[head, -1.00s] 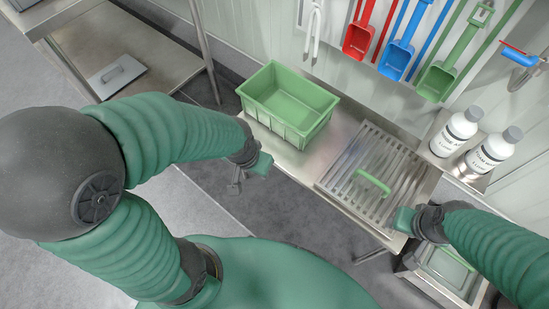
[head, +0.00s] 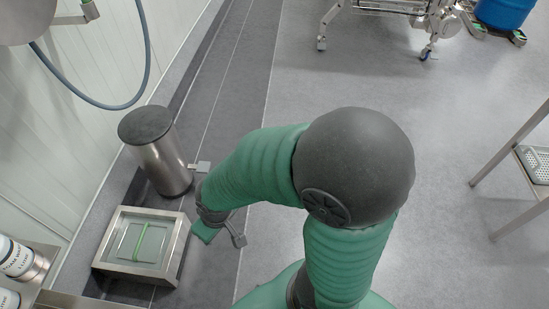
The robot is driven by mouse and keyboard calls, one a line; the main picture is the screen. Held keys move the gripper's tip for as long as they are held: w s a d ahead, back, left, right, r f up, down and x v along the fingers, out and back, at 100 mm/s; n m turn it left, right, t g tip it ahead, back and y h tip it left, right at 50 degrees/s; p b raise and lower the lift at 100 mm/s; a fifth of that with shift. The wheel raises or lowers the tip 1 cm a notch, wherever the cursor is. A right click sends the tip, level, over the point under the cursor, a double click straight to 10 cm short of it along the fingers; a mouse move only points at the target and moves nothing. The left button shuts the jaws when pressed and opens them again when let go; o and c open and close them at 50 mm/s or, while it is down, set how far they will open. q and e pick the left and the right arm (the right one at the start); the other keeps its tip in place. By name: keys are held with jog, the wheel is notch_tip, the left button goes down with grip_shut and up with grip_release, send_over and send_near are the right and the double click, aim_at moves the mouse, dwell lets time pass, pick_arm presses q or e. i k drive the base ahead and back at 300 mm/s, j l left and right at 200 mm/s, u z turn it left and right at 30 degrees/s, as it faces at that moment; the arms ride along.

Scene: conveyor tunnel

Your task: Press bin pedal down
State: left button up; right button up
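A steel cylindrical bin (head: 163,160) with a dark round lid (head: 146,123) stands upright on the floor at the left of the head view. Its lid looks shut. A small grey pedal (head: 203,167) sticks out at the right side of the bin's base. My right gripper (head: 237,238) is below and to the right of the pedal in the picture, apart from it. Its fingers are small and partly hidden by the wrist, so I cannot tell whether they are open. My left gripper is out of view.
Labelled bottles (head: 14,262) are at the lower left. A blue hose (head: 100,103) hangs on the wall. Open grey floor (head: 440,120) lies to the right, with a steel rack (head: 507,140) at the edge.

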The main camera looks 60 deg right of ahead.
aim_at(202, 167)
jog(key=z, duration=1.1)
jog(key=i+l+z, duration=0.15)
jog(key=i+z, duration=0.6)
jog(key=i, duration=0.25)
